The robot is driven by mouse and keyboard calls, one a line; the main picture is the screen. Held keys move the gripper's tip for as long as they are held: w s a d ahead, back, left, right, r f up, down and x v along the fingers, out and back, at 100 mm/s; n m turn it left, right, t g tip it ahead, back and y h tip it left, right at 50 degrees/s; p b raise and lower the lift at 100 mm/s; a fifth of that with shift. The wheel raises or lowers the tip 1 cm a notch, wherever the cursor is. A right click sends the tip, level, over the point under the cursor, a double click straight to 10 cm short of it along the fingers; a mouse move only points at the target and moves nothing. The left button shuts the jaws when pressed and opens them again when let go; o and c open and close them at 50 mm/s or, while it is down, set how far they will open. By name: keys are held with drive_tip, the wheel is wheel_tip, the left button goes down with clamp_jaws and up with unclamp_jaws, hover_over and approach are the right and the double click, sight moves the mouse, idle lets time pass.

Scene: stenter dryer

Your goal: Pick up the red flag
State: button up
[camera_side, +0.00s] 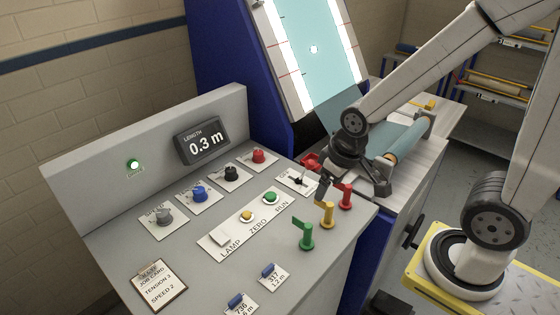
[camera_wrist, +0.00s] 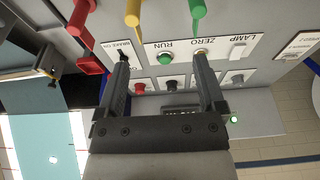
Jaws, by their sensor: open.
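The red flag (camera_side: 345,195) stands upright on a short peg at the right front of the control panel, right of the yellow flag (camera_side: 327,213) and the green flag (camera_side: 305,235). In the wrist view the red flag (camera_wrist: 80,18) is at the upper left, cut by the top edge, beyond and left of my fingers. My gripper (camera_side: 324,187) is over the panel's right side, close behind the flags in the side view. In the wrist view my gripper (camera_wrist: 162,72) has its two dark fingers wide apart with nothing held; the red flag is outside them.
A red part (camera_side: 310,162) sits near the brake switch (camera_side: 297,181). Several knobs, the green RUN button (camera_side: 269,197) and the yellow ZERO button (camera_side: 246,216) occupy the panel. A roller (camera_side: 408,140) lies right. Job cards (camera_side: 160,284) lie at the front left.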

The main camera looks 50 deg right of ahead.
drive_tip(key=w+a+r+m+t+h, duration=0.2)
drive_tip(key=w+a+r+m+t, duration=0.2)
drive_tip(key=w+m+t, duration=0.4)
drive_tip(key=s+d+f+m+g+h, duration=0.1)
drive_tip(key=s+d+m+g+h, duration=0.55)
drive_tip(key=s+h, duration=0.35)
wheel_tip(320, 180, down, 10)
drive_tip(key=w, duration=0.1)
drive_tip(key=shift+d+r+h, duration=0.25)
drive_tip(key=shift+d+h, duration=0.15)
drive_tip(key=shift+d, duration=0.05)
idle(0.4)
